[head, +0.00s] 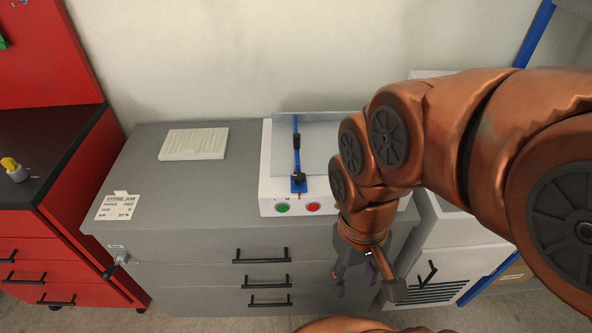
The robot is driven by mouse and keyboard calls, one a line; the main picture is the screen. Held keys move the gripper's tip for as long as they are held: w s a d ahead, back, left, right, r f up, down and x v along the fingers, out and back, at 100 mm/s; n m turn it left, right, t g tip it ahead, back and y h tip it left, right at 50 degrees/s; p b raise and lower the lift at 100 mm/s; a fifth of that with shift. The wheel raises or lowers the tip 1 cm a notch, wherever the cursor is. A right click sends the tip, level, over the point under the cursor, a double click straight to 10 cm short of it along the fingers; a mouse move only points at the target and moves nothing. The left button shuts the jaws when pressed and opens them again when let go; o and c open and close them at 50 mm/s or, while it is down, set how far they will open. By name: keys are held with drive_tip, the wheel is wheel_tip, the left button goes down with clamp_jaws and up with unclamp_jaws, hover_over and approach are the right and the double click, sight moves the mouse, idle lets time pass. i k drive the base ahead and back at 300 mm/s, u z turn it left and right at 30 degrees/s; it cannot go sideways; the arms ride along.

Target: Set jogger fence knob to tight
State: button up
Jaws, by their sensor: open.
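A white machine (266,170) with a grey tilted plate (318,142) stands on the grey cabinet. At its front left is a small black knob (299,177) on a blue base (298,187), below a blue bar with a black grip (297,143). Small letters, which look like L and M, are printed under the base; the knob's setting is too small to read. My gripper (368,288) is open and empty, pointing down to the lower right of the knob, apart from it. My arm hides the right part of the machine.
A green button (282,208) and a red button (313,207) are on the machine's front. A white ridged block (194,144) and a job card (118,206) lie on the grey cabinet top (190,190). A red cabinet (85,240) stands left. The cabinet top left of the machine is mostly clear.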

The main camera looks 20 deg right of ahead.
sight(298, 176)
drive_tip(key=k, duration=1.2)
drive_tip(key=u, duration=1.05)
drive_tip(key=i, duration=1.35)
drive_tip(key=z, duration=0.5)
drive_tip(key=i, duration=0.45)
drive_tip(key=z, duration=0.45)
